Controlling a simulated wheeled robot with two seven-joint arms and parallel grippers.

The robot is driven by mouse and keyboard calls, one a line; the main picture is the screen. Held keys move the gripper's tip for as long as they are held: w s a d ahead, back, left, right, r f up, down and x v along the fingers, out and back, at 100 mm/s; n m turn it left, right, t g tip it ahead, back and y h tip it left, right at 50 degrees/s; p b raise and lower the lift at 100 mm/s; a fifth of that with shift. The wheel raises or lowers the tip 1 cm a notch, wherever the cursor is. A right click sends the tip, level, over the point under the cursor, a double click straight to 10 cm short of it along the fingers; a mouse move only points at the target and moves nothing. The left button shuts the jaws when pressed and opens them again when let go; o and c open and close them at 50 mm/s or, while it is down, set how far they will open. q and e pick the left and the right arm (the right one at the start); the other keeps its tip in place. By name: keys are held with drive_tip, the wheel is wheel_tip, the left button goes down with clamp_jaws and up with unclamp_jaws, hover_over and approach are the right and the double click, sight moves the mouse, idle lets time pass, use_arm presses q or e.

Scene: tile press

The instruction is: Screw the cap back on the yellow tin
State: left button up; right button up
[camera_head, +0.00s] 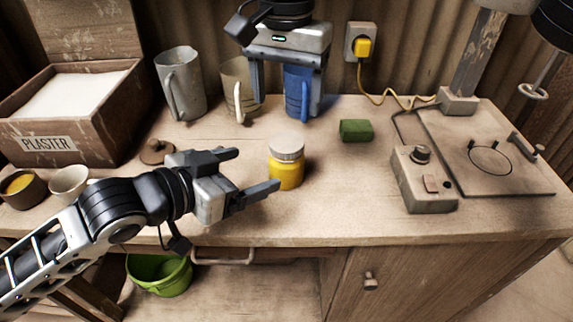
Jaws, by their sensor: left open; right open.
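The yellow tin (286,177) stands upright near the middle of the workbench. A grey cap (287,147) sits on top of it; I cannot tell whether it is screwed tight. My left gripper (258,172) is open just left of the tin, its two fingers pointing right toward it. Nothing is between the fingers. My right gripper (288,98) hangs from above behind the tin, open, with its fingers pointing down. A blue mug (299,88) shows between and behind its fingers; I cannot tell whether they touch.
A grey jug (181,85) and a beige mug (236,90) stand at the back. A plaster box (108,130) is at left, with a brown lid (155,152) nearby.

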sight(276, 161)
use_arm(q)
drive_tip(key=x, duration=1)
drive_tip(key=shift+w+d, duration=0.1)
drive_tip(key=shift+c, duration=0.2)
drive_tip(key=c, duration=1)
clamp_jaws()
use_arm(e)
drive_tip(key=shift+c, duration=1)
drive_tip(key=n, duration=0.2)
drive_tip(key=shift+s+a+f+n, duration=0.1)
drive_tip(key=shift+a+n, duration=0.05)
drive_tip(key=shift+n, duration=1.15)
drive_tip(key=shift+f, duration=3.9)
